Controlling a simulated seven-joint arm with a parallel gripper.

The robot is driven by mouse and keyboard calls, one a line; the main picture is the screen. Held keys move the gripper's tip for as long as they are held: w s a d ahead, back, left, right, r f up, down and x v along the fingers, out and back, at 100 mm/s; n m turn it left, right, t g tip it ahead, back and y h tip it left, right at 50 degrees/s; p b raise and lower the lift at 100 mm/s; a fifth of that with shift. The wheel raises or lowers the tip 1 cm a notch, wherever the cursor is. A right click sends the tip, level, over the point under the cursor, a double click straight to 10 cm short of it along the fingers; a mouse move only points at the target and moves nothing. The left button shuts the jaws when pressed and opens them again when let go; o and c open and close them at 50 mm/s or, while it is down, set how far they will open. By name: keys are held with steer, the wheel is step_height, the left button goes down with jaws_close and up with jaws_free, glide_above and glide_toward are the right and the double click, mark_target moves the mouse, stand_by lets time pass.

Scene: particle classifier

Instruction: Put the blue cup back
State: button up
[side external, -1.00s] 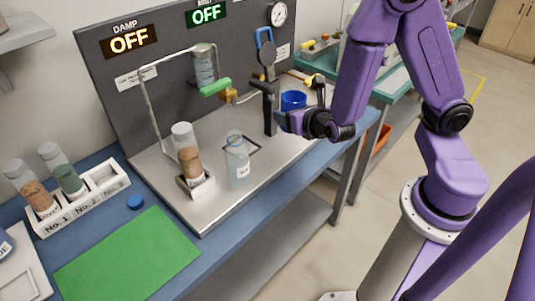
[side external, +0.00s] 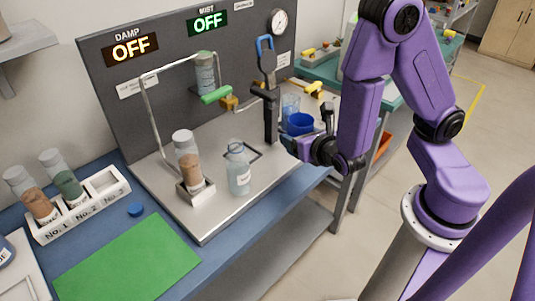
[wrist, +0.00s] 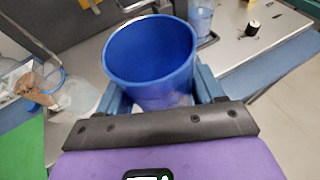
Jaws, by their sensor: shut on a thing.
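The blue cup (side external: 300,124) is upright and empty inside, near the right end of the steel bench plate. My gripper (side external: 309,131) is shut on the cup from the right side. In the wrist view, the blue cup (wrist: 150,75) fills the space between the two blue-grey fingers of my gripper (wrist: 160,98). Its open rim faces the camera. Whether the cup's base touches the surface cannot be told, since my gripper and the cup hide it.
A clear beaker (side external: 290,104) stands just behind the cup. A dark clamp stand (side external: 270,105) is to its left. A clear bottle (side external: 238,172) and a tube with brown grains (side external: 188,160) stand farther left. The blue bench edge (side external: 245,217) runs along the front.

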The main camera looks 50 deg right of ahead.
steer(key=shift+w+a+f, duration=0.1)
steer(key=shift+w+f, duration=1.25)
steer(key=shift+w, duration=0.35)
steer(key=shift+w+a+f, duration=0.1)
steer(key=shift+w+f, duration=1.25)
steer(key=shift+w, duration=0.3)
steer(key=shift+w+a+f, duration=0.1)
steer(key=shift+w+f, duration=1.25)
steer(key=shift+w, duration=0.35)
steer(key=shift+w+f, duration=0.15)
steer(key=shift+f, duration=1.55)
steer(key=shift+f, duration=0.1)
steer(key=o, duration=1.2)
steer(key=shift+s+a+r, duration=0.1)
steer(key=shift+s+r, duration=0.1)
steer(key=v, duration=1.1)
steer(key=shift+s+r, duration=0.2)
